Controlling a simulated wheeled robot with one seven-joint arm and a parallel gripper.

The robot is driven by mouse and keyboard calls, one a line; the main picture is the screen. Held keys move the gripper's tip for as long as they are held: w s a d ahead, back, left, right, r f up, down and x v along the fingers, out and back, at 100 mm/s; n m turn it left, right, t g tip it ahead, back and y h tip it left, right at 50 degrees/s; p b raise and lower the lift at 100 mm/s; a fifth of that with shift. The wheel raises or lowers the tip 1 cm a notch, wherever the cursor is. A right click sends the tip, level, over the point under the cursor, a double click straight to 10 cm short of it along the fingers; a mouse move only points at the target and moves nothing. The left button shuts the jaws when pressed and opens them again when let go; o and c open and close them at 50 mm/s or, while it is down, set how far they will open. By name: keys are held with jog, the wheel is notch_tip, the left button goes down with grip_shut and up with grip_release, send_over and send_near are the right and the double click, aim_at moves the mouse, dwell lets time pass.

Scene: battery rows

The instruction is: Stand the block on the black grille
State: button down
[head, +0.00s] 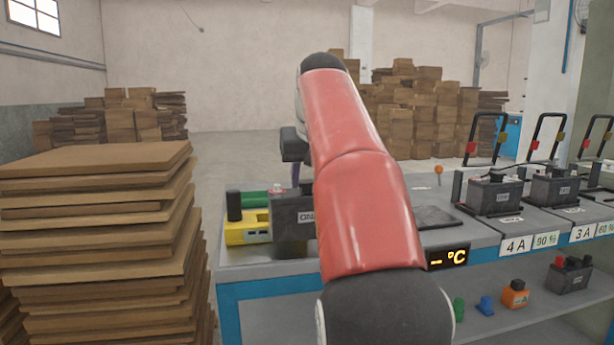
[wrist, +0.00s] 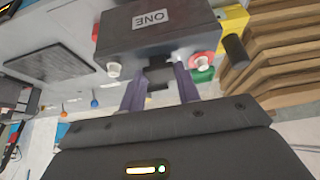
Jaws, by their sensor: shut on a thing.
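The block (head: 293,220) is a dark grey battery-like box with a label, at the bench's left end in the head view, partly behind my red arm. In the wrist view the block (wrist: 155,38) shows the label ONE, a red-based terminal and a pale one. My gripper (wrist: 160,76) has purple fingers shut on a dark part at the middle of its top. In the head view only a bit of my gripper (head: 296,172) shows. I cannot tell whether the block touches the bench. The black grille (head: 437,217) lies flat and empty, right of the block; the wrist view shows it too (wrist: 46,62).
A yellow device (head: 248,228) with a black knob and a green item (head: 254,199) stand close left of the block. Batteries on stands (head: 495,194) line the bench to the right. An orange-topped pin (head: 438,171) stands behind the grille. Stacked boards (head: 95,230) rise at left.

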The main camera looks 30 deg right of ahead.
aim_at(307, 191)
jog(key=shift+f+b, duration=1.45)
jog(key=shift+f, duration=0.05)
jog(key=shift+r, duration=0.1)
jog(key=c, duration=1)
grip_release()
jog(key=shift+f, duration=0.25)
jog(key=shift+r, duration=0.1)
jog(key=p+v, duration=0.5)
jog(key=v, duration=0.7)
